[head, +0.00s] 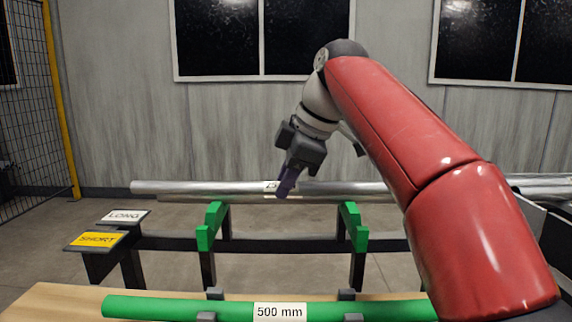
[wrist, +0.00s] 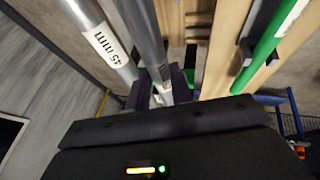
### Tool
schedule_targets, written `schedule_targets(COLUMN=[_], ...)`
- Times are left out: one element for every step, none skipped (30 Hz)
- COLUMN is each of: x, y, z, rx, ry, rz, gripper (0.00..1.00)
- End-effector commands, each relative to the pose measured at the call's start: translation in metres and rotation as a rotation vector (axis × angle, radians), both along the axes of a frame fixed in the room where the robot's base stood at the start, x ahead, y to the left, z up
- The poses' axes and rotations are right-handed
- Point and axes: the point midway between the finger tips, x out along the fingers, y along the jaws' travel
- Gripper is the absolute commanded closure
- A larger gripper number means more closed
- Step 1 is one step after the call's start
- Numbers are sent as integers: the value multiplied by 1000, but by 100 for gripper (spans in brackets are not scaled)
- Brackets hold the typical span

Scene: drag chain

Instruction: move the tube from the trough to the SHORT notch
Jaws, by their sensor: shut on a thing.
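My gripper (head: 286,184) points down above the green-topped rack and is shut on a silver tube (wrist: 147,35). That tube runs between the dark purple fingers (wrist: 160,88) in the wrist view. A second silver tube (wrist: 90,25), with a white label partly reading "45 mm", lies beside it. In the head view the two tubes (head: 165,187) run left to right, close together, at the height of the green supports. Whether the held tube touches a notch I cannot tell. The yellow SHORT sign (head: 96,239) is at the left, nearer than the white LONG sign (head: 123,216).
Green supports (head: 213,225) and (head: 353,227) stand on dark legs. A green tube (head: 180,307) labelled 500 mm lies in front on a wooden surface (head: 48,300). More silver tubes (head: 545,184) show at the far right by a dark-walled container. A mesh fence (head: 30,110) stands at the left.

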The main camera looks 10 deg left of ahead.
Motion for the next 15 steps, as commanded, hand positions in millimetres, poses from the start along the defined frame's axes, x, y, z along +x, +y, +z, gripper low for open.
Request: schedule_targets(x=[-1,-2,-1,-1,-1,-1,-1,-1,-1,-1,0,0,0,0,0], y=[-1,-1,-1,-1,-1,-1,-1,-1,-1,-1,-1,-1,-1,-1,-1], z=[-4,-7,-13,-15,-18,-22,-25,-28,-32,-37,-40,-44,-46,-49,-52], rx=[1,0,0,0,0,1,1,1,1,1,2,2,2,2,2], ry=[-2,-1,-1,-2,-2,-2,-3,-2,-2,-2,-2,-3,-3,-4,-4], rz=[-1,0,0,0,0,-1,-1,-1,-1,-1,0,0,0,0,0], gripper=[100,100,100,100,100,100,100,100,100,100,100,100,100,100,100])
